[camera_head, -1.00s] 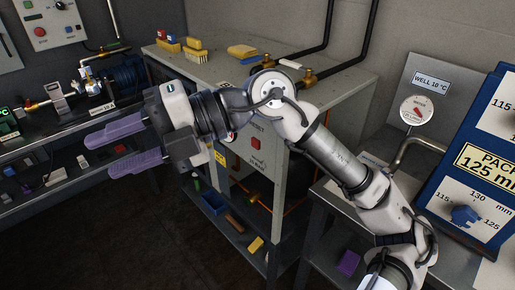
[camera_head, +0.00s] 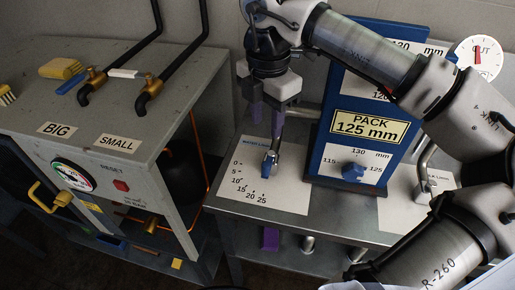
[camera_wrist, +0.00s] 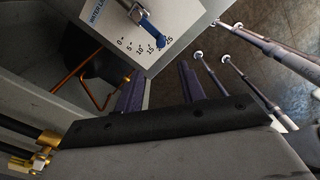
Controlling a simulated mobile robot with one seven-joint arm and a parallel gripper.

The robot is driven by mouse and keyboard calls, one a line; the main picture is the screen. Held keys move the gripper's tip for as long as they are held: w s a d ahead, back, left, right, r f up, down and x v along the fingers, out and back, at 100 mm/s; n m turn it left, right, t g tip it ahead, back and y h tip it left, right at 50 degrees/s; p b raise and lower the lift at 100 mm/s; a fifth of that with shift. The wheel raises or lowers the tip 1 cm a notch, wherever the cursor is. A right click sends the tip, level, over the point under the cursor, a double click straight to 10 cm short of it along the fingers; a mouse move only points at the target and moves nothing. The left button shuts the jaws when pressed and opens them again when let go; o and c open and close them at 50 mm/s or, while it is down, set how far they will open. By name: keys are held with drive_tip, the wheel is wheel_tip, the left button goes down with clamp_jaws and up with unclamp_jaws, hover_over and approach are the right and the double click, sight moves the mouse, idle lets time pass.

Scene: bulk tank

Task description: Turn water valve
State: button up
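The water valve (camera_head: 269,164) is a small lever with a blue grip on a steel pipe. It stands on a white plate (camera_head: 290,196) with a scale from 0 to 25, and the blue tip points toward the high numbers. In the wrist view the valve (camera_wrist: 150,29) is at the top, its blue end near 20.
A blue board (camera_head: 328,149) with a blue knob (camera_head: 353,172) stands right of the valve. A grey cabinet (camera_head: 110,95) with brass taps (camera_head: 151,85) and a gauge (camera_head: 72,175) stands left. A round dial (camera_head: 479,58) is at the far right. The bench front is fairly clear.

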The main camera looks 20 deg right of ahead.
sight(265, 164)
wheel_tip(265, 164, down, 14)
drive_tip(key=p, duration=0.3)
drive_tip(key=shift+s+r, duration=0.1)
clamp_jaws()
idle(0.3)
